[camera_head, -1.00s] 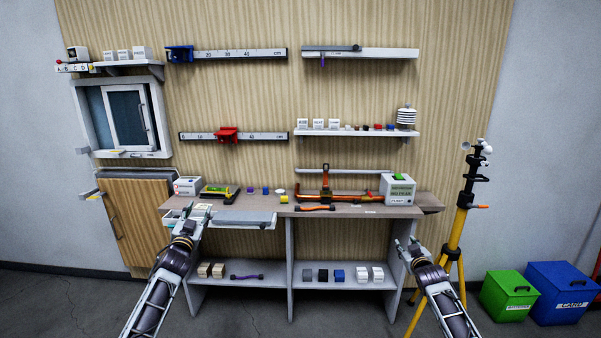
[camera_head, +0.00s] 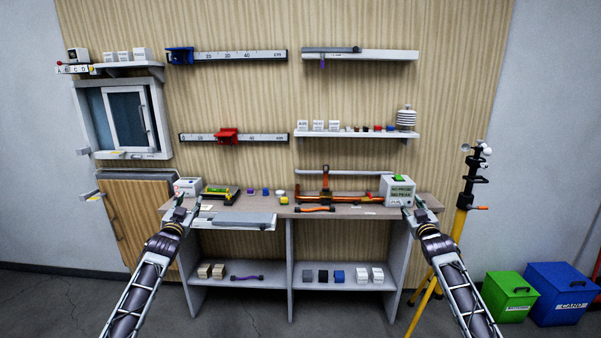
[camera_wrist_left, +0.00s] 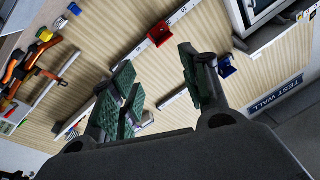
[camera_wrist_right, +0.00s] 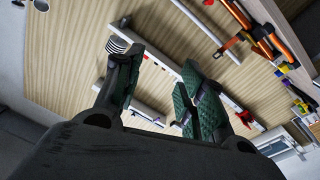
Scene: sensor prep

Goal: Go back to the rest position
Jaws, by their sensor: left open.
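My left gripper (camera_head: 187,208) is raised in front of the left end of the workbench. In the left wrist view its green-padded fingers (camera_wrist_left: 158,88) stand apart with nothing between them. My right gripper (camera_head: 418,210) is raised in front of the bench's right end, near the white box with a green label (camera_head: 398,189). In the right wrist view its fingers (camera_wrist_right: 155,88) are apart and empty. Whether either gripper touches the bench cannot be told from the head view.
The workbench (camera_head: 345,211) carries a yellow-green device (camera_head: 221,195), an orange tool (camera_head: 326,185) and small pieces. A grey drawer or tray (camera_head: 236,221) projects at its front left. A yellow tripod (camera_head: 457,232) stands right of it, beside green (camera_head: 508,298) and blue (camera_head: 562,293) bins.

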